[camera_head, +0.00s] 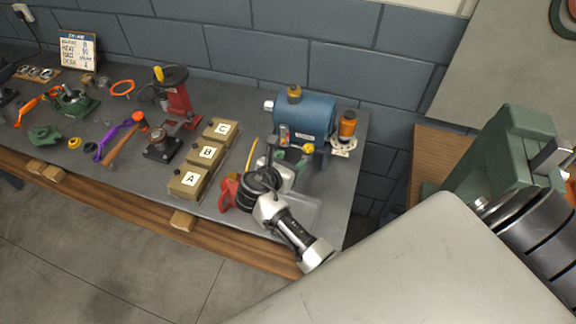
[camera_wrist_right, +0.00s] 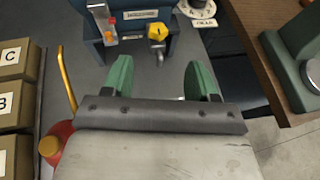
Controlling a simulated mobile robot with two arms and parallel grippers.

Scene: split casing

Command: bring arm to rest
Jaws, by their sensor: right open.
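My right gripper (camera_head: 288,166) is over the right end of the grey bench (camera_head: 330,200), in front of the blue machine (camera_head: 303,118). In the head view the wrist hides most of it. In the right wrist view its two green fingers (camera_wrist_right: 160,80) are apart with nothing between them, only bare bench below. The blue machine's base (camera_wrist_right: 140,35) with a yellow knob (camera_wrist_right: 157,32) lies ahead of the fingers. A red can (camera_head: 229,192) with a yellow spout stands close to the left of the wrist. My left gripper is not in view.
Boxes A (camera_head: 189,181), B (camera_head: 206,154) and C (camera_head: 221,130) stand left of the can. A red tool (camera_head: 178,100) and small green, orange and purple parts spread farther left. A green machine (camera_head: 490,150) stands on a wooden bench (camera_head: 428,158) at right.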

